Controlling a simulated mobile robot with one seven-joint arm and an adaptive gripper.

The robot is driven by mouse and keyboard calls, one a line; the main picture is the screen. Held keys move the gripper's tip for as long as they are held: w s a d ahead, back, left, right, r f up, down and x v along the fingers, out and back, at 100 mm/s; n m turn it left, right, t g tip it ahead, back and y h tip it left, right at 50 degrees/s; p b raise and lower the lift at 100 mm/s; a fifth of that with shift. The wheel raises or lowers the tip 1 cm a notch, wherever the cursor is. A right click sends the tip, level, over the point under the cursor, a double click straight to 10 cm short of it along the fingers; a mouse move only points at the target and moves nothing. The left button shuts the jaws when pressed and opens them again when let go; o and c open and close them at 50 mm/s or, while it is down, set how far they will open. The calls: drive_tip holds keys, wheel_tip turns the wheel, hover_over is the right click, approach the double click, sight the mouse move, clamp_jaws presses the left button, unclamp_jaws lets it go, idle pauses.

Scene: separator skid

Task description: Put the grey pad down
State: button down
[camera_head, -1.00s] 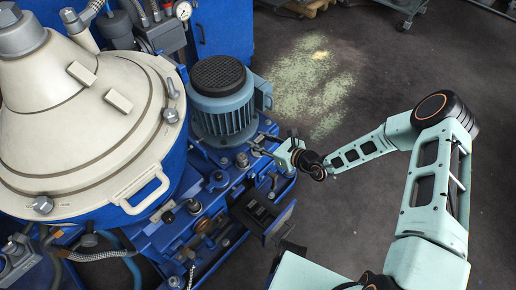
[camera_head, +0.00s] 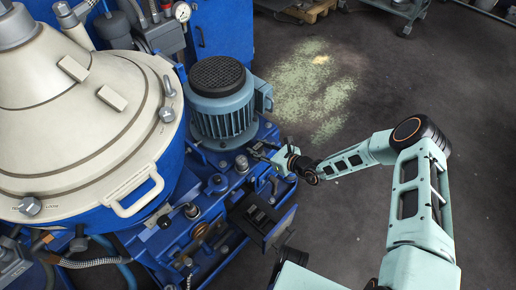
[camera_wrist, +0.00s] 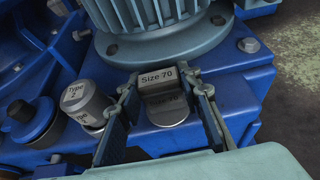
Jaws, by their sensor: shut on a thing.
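My gripper (camera_wrist: 165,98) is shut on a small grey pad (camera_wrist: 157,80) with a "Size 70" label, held between the two fingertips in the wrist view. A rounded grey metal piece (camera_wrist: 166,112) shows just below the label; I cannot tell whether it is part of the same pad. The pad is close in front of the motor's foot, over the blue skid (camera_wrist: 255,85). I cannot tell whether it touches the skid. In the head view my gripper (camera_head: 262,152) is at the skid's right edge, beside the motor, and the pad is too small to make out.
The blue-grey motor (camera_head: 221,105) stands just behind my gripper. A grey cylinder marked "Type 2" (camera_wrist: 84,99) stands left of the left finger. A bolt head (camera_wrist: 249,45) is at right.

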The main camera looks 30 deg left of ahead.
drive_tip(key=c, duration=1.4)
unclamp_jaws()
drive_tip(key=shift+f, duration=0.1)
drive_tip(key=shift+r, duration=0.25)
drive_tip(key=p+v, duration=0.3)
drive_tip(key=v, duration=0.9)
drive_tip(key=shift+f, duration=0.15)
